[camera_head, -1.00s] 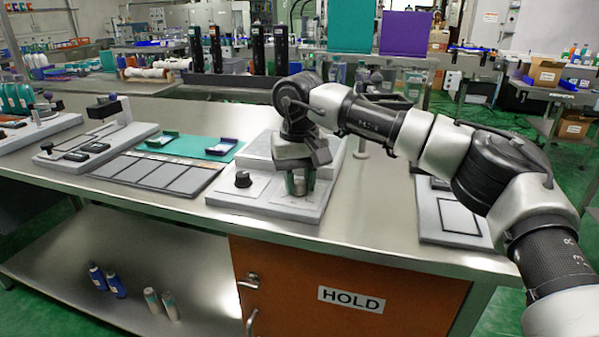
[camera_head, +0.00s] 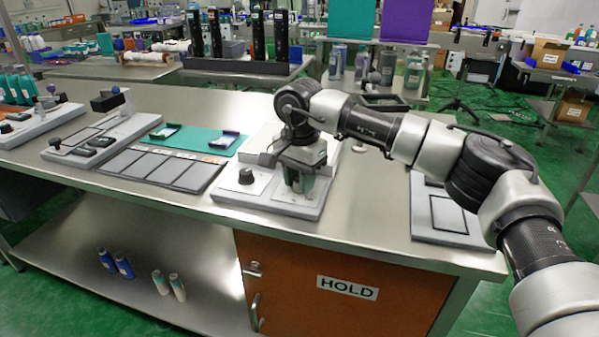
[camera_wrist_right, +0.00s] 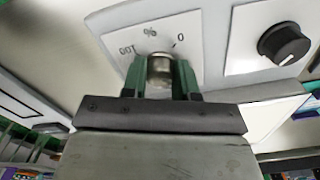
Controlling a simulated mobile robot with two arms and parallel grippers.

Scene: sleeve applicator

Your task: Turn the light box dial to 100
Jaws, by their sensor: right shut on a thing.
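The light box (camera_head: 268,205) is a pale grey unit on the bench. A small metal dial (camera_wrist_right: 160,70) sits on its white scale plate (camera_wrist_right: 126,42), marked 0, % and 100. My right gripper (camera_wrist_right: 160,82) is shut on this dial, with one green-tipped finger on each side. In the head view the right gripper (camera_head: 300,182) points down at the front of the box and hides the dial. The dial's pointer cannot be made out. A separate black knob (camera_head: 246,176) stands to the left on the box; it also shows in the wrist view (camera_wrist_right: 284,44). My left gripper is not in view.
A dark panelled tray (camera_head: 160,168) and a teal mat (camera_head: 195,140) lie left of the box. A grey board with a black outline (camera_head: 450,213) lies to the right under my arm. The bench's front edge is close to the box.

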